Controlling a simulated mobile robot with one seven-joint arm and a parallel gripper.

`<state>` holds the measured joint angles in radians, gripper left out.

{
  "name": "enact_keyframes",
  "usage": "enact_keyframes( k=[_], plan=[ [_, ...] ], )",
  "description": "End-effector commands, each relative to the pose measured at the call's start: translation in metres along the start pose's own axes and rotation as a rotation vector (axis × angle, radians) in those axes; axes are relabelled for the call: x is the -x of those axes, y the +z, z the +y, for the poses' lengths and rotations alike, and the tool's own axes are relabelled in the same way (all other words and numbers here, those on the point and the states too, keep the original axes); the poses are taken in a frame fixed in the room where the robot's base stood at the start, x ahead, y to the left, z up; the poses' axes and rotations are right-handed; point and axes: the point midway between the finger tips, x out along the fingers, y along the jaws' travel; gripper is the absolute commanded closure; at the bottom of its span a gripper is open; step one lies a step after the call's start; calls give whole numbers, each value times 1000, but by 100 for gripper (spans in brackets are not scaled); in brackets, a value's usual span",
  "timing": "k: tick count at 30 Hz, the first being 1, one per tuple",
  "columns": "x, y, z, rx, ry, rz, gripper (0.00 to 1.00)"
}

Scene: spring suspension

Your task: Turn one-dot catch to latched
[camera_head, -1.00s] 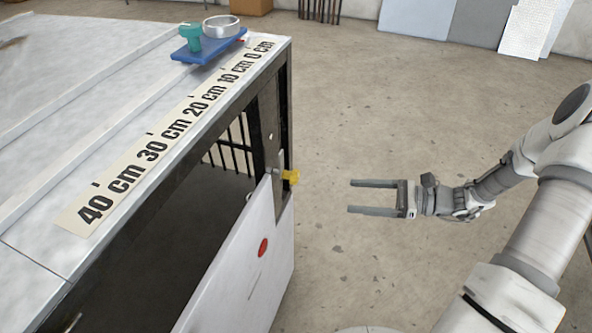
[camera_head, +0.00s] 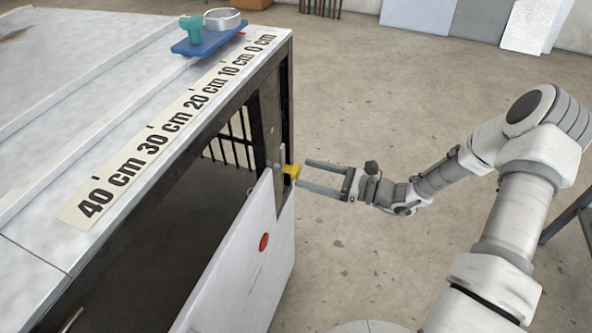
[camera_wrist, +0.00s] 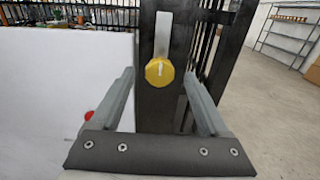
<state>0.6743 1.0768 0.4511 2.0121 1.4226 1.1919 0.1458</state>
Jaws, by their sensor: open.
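The yellow catch knob (camera_head: 291,171) sits on the dark corner post of the cabinet, beside the top edge of the white panel. In the wrist view the knob (camera_wrist: 159,72) is round and yellow with a small pale mark, below a light metal strip (camera_wrist: 163,34). I cannot make out a clear dot on it. My gripper (camera_head: 304,173) is open, with its fingers pointing left at the knob. In the wrist view the fingers (camera_wrist: 158,82) lie to either side of the knob, apart from it, with nothing held.
On the cabinet top are a centimetre scale (camera_head: 150,145) and a blue tray (camera_head: 205,43) with a green piece and a ring.

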Motion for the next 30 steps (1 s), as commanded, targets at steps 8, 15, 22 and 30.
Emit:
enact_keyframes(
  k=[8, 15, 22, 30],
  plan=[
    [-37, 0, 0, -1, 1, -1, 21],
    [-42, 0, 0, -1, 0, 0, 21],
    [-42, 0, 0, -1, 0, 0, 39],
    [-41, 0, 0, -1, 0, 0, 88]
  ],
)
